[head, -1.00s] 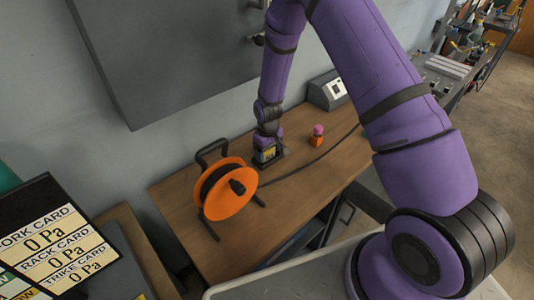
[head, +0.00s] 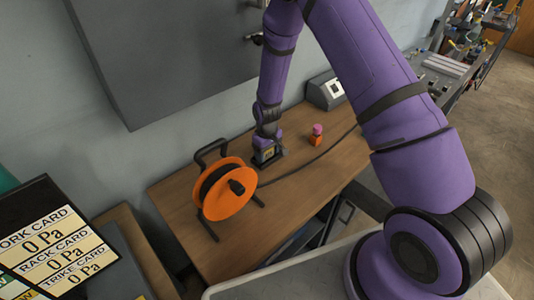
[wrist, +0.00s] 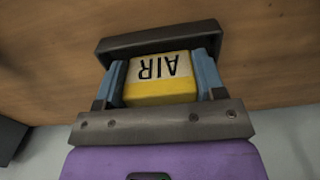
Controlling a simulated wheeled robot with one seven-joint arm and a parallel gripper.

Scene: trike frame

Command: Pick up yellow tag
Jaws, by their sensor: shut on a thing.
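The yellow tag (wrist: 160,92) is a small block with a pale top face lettered AIR, upside down in the wrist view. My gripper (wrist: 162,76) is shut on it, with a blue pad against each side. A dark bar-like piece (wrist: 158,40) lies just beyond the tag. In the head view my gripper (head: 266,153) points down at the wooden bench, close beside the orange cable reel. The tag is small there and mostly covered by the gripper. I cannot tell whether the tag is clear of what is under it.
The orange reel (head: 229,190) stands left of my gripper, and its dark cable runs right across the bench (head: 290,207). A small orange and pink object (head: 316,134) stands to the right. A grey box (head: 326,90) is at the back, and a grey wall panel (head: 170,50) hangs above.

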